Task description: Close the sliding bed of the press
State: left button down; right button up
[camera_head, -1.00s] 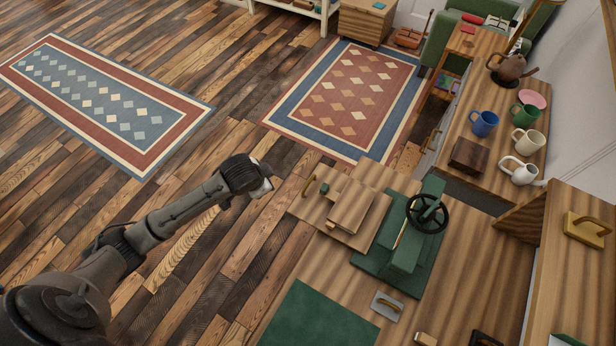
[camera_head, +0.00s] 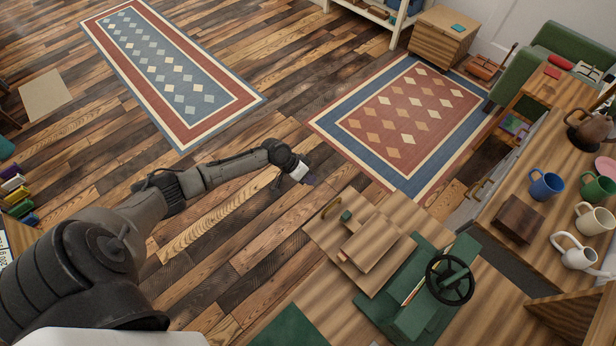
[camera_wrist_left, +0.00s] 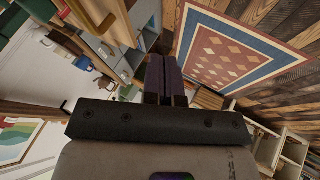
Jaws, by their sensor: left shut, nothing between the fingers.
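The press (camera_head: 420,300) is a green frame with a black handwheel (camera_head: 450,279), on the wooden worktop at lower right in the head view. Its wooden sliding bed (camera_head: 385,253) sticks out from the frame toward the upper left, so it stands open. A small green block (camera_head: 346,215) and a brass handle (camera_head: 332,207) are near the bed's far end. My left gripper (camera_head: 306,181) is shut and empty, just above and left of the handle in the picture, apart from it. In the left wrist view its dark fingers (camera_wrist_left: 165,78) are together. My right gripper does not show.
A side counter at right holds a dark wooden block (camera_head: 519,220), a blue mug (camera_head: 545,185), other mugs and a white pitcher (camera_head: 574,252). A patterned rug (camera_head: 405,115) lies beyond the worktop.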

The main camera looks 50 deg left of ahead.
pick_arm(q)
jog(key=w+d+f, duration=0.2)
jog(key=d+f, duration=0.3)
jog(key=d, duration=0.2)
jog(key=shift+w, duration=0.3)
jog(key=shift+p, duration=0.4)
